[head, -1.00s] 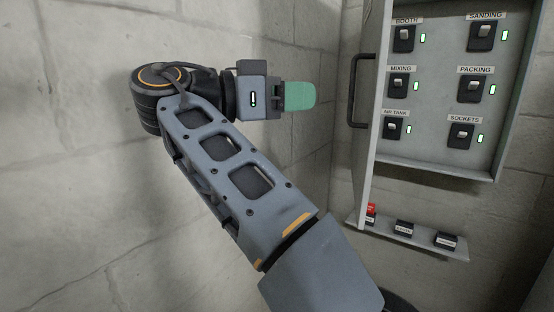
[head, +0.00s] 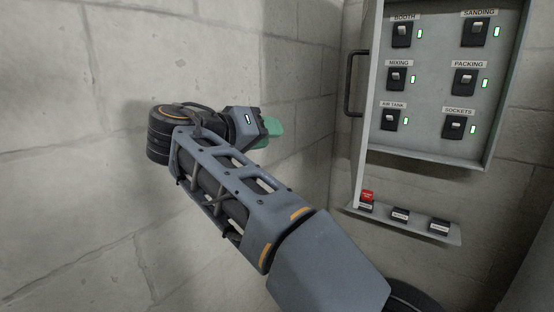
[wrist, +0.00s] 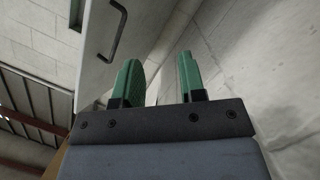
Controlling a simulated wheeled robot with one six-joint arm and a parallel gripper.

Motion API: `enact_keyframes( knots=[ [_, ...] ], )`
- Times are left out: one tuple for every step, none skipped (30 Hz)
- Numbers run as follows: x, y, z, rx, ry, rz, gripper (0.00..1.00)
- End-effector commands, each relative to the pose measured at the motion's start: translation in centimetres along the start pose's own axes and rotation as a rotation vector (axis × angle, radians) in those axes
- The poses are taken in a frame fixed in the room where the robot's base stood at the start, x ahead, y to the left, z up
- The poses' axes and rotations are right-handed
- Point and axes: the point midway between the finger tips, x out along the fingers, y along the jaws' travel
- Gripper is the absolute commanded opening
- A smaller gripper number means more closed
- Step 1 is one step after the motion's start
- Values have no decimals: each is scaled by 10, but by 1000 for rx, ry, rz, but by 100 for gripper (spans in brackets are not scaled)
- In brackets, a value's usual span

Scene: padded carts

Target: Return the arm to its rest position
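My gripper (head: 272,130) has green fingers and is at the end of my folded arm, left of the open electrical panel in the head view. In the wrist view my gripper (wrist: 159,80) is open, with a clear gap between its two green fingers and nothing between them. The grey arm reaches from the lower right up to the elbow joint near the block wall. The gripper is apart from the panel and touches nothing that I can see.
The panel (head: 436,140) holds several labelled switches with lit green lamps. Its door handle (head: 351,84) is at its left, and also shows in the wrist view (wrist: 118,32). A small shelf (head: 452,236) below holds a red item (head: 367,196) and dark blocks. A block wall (head: 60,150) stands close at left.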

Motion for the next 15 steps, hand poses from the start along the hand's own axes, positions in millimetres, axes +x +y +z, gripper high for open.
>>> enact_keyframes(
  knots=[
    [6,-11,6,-80,-14,-60,37],
    [10,-20,12,-132,-24,-103,37],
    [15,-31,21,-201,-41,-163,37],
    [20,-39,30,-255,-57,-213,37],
    [25,-45,40,-306,-76,-267,37],
    [31,-52,55,-373,-105,-344,37],
    [36,-57,68,-417,-132,-406,37],
    [41,-59,83,-456,-162,-470,37],
    [46,-61,104,-496,-204,-555,37],
    [48,-60,120,-516,-236,-617,37],
    [50,-59,136,-527,-269,-676,37],
    [52,-54,157,-528,-315,-750,37],
    [52,-50,172,-521,-349,-802,37],
    [52,-45,187,-506,-383,-849,37],
    [50,-37,206,-476,-428,-906,37]
  ],
)
